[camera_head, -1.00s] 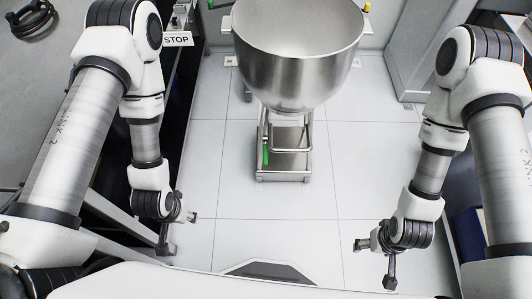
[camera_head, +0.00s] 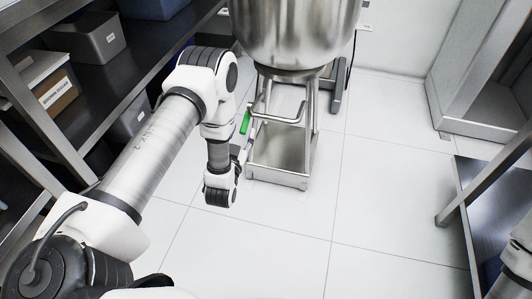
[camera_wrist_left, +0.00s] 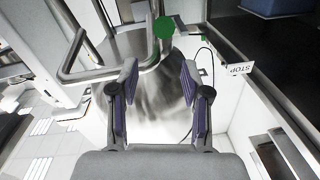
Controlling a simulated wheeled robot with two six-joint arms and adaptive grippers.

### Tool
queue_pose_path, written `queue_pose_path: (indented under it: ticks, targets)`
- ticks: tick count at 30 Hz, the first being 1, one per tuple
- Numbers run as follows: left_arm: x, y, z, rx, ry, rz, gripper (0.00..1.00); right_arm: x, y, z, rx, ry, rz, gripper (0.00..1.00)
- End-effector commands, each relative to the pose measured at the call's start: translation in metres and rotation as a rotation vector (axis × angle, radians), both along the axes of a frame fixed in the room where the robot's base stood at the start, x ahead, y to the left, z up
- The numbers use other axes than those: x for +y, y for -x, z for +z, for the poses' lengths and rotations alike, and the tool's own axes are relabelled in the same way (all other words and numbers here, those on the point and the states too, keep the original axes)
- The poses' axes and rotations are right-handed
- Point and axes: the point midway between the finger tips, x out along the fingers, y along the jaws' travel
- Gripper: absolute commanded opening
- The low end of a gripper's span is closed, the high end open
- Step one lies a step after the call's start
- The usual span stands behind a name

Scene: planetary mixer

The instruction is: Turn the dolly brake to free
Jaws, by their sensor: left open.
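The dolly (camera_head: 290,178) is a low steel frame with a handle loop, standing on the floor under a large steel bowl (camera_head: 295,30). A green brake lever (camera_head: 245,122) shows at its left side. In the left wrist view a round green knob (camera_wrist_left: 165,27) shows above and beyond my fingertips, apart from them. My left gripper (camera_head: 241,155) is close to the dolly's left side, just below the green lever, partly hidden by its wrist. In the left wrist view my left gripper (camera_wrist_left: 158,80) is open with nothing between its fingers. My right gripper is out of view.
A dark shelf (camera_head: 150,70) with grey bins (camera_head: 92,38) and a box runs along the left. A metal table (camera_head: 465,190) stands at the right. A steel cabinet (camera_head: 480,80) is at the back right. The tiled floor (camera_head: 370,210) right of the dolly is clear.

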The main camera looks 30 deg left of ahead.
Motion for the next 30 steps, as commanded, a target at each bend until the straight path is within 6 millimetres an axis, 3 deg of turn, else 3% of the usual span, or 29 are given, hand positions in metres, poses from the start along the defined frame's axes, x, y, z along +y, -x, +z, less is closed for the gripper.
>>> queue_pose_path:
  ticks: [1, 3, 8, 18, 26, 27, 30]
  targets:
    - [0.002, 0.001, -0.022, 0.002, 0.001, 0.004, 0.47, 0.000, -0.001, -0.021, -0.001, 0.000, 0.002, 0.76]
    - [0.002, 0.001, -0.025, 0.004, 0.001, 0.005, 0.47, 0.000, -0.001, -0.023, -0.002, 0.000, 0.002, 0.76]
    - [0.006, -0.012, -0.022, 0.002, 0.002, 0.004, 0.47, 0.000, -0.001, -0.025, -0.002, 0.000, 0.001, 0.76]
    - [0.023, -0.068, -0.023, 0.005, 0.003, 0.003, 0.47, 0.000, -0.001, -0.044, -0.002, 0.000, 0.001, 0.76]
    - [0.025, -0.073, -0.021, 0.008, 0.003, 0.003, 0.47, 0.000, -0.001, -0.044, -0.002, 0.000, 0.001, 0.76]
    - [0.025, -0.073, -0.021, 0.008, 0.003, 0.003, 0.44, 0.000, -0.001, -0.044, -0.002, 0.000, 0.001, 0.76]
    - [0.025, -0.073, -0.021, 0.008, 0.003, 0.003, 0.09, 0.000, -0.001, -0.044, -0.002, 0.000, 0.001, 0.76]
